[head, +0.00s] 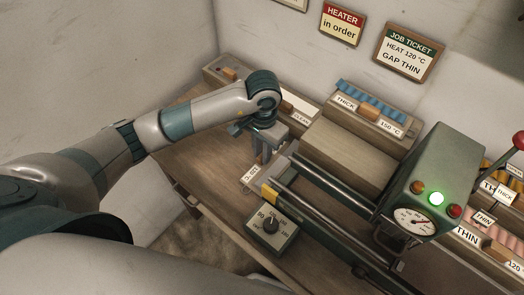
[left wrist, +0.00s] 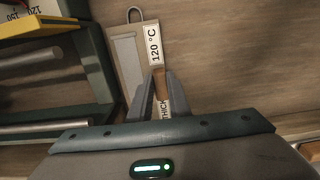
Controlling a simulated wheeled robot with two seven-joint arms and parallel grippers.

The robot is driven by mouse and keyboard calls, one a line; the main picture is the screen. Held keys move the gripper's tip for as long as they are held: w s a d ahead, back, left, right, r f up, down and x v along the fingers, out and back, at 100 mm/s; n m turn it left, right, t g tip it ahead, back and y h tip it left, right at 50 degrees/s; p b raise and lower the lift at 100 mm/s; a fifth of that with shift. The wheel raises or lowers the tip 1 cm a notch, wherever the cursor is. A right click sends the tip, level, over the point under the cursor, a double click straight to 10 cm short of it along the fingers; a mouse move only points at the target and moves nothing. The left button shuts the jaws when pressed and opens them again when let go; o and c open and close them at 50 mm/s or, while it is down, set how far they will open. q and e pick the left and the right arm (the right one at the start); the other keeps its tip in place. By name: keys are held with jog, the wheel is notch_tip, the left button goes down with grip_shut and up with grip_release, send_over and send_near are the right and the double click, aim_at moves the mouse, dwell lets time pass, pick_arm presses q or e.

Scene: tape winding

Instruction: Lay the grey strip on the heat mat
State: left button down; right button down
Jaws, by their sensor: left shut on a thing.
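The grey strip (left wrist: 127,62) lies along a pale holder with a wire loop at one end and labels reading "120 °C" and "THICK". My left gripper (left wrist: 162,80) is shut on the small brown grip block between those labels. In the head view the left gripper (head: 264,160) points down over the wooden bench, left of the metal rails, with part of the holder (head: 256,180) below it. I cannot tell whether the holder touches the bench. No heat mat is clearly identifiable. My right gripper is not in view.
A green press (head: 431,185) with a lit green lamp stands right. Labelled racks line the wall. The bench's left part is clear.

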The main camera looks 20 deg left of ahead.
pick_arm(q)
jog(key=shift+f, duration=0.15)
jog(key=c, duration=1.8)
grip_release()
jog(key=shift+o, duration=0.7)
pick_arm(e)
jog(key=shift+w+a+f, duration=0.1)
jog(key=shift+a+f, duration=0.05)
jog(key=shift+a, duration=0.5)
